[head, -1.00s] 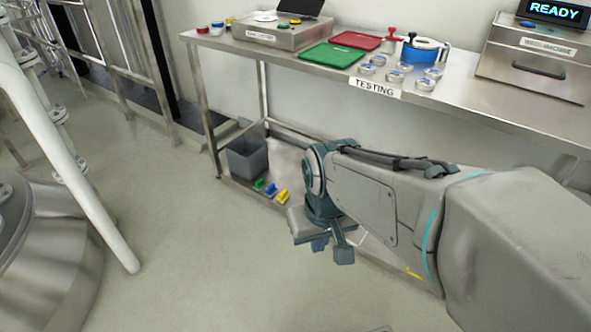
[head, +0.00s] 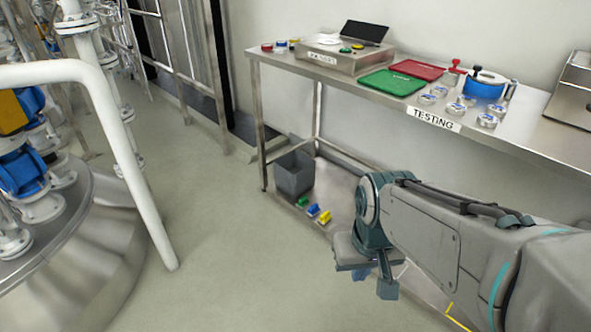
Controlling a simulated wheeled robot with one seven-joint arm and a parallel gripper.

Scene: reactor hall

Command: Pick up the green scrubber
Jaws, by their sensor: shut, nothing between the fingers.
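The green scrubber (head: 303,201) is small in the head view. It sits on the lower shelf of the steel table, just in front of the grey bin. A blue scrubber (head: 313,210) and a yellow scrubber (head: 324,217) stand beside it in a slanting row. My gripper (head: 374,285) points downward, to the right of and nearer than the scrubbers, and is clearly apart from them. It is shut and empty. My arm hides part of the lower shelf.
The grey bin (head: 294,174) stands behind the scrubbers. The tabletop (head: 540,132) above holds trays, tins and a blue pot. A table leg (head: 259,130) rises left of the bin. A white pipe (head: 130,150) and steel vessel are at left. The floor between is clear.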

